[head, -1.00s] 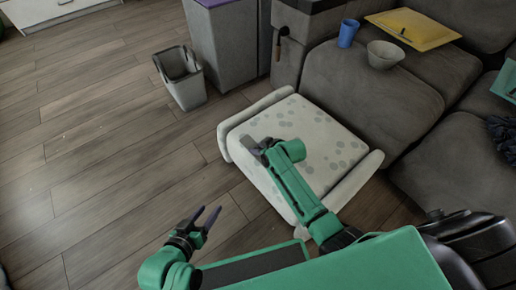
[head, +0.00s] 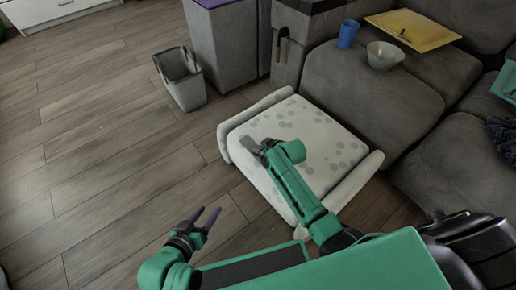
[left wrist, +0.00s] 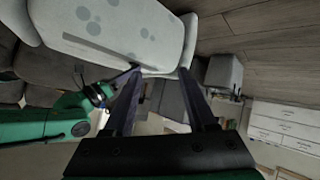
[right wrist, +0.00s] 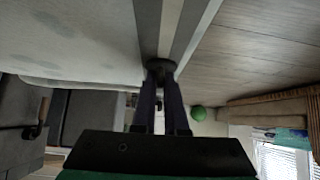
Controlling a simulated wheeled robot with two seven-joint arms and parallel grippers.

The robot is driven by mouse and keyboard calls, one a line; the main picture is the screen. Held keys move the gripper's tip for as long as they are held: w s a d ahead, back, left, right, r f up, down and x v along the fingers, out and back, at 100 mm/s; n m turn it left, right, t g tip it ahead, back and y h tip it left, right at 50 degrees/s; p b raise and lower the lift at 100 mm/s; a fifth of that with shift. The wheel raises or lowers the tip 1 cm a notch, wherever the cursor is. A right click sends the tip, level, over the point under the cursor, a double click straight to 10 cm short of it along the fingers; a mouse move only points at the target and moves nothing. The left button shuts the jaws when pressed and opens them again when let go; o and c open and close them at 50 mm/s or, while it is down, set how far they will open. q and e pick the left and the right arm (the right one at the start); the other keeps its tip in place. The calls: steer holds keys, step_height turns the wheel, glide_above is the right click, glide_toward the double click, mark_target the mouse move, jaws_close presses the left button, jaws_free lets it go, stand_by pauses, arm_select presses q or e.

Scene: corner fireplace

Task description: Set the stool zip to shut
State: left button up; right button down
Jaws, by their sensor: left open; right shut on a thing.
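The stool (head: 303,130) is pale with grey spots and stands on the floor in front of the sofa. Its side fills the upper left of the right wrist view (right wrist: 70,40), where a grey and white zip strip (right wrist: 172,25) runs along it. A small dark zip pull (right wrist: 160,66) sits at the strip's near end. My right gripper (right wrist: 160,80) is shut on this pull; in the head view the gripper (head: 254,147) is at the stool's left side. My left gripper (head: 207,212) is open and empty, over the floor to the lower left of the stool.
The grey sofa (head: 360,95) is close on the stool's right and carries a blue cup (head: 348,33), a bowl (head: 384,55) and a yellow tray (head: 415,30). A grey bin (head: 181,80) stands behind left. The wooden floor at left (head: 90,150) is free.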

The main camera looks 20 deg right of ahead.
stand_by(0.8)
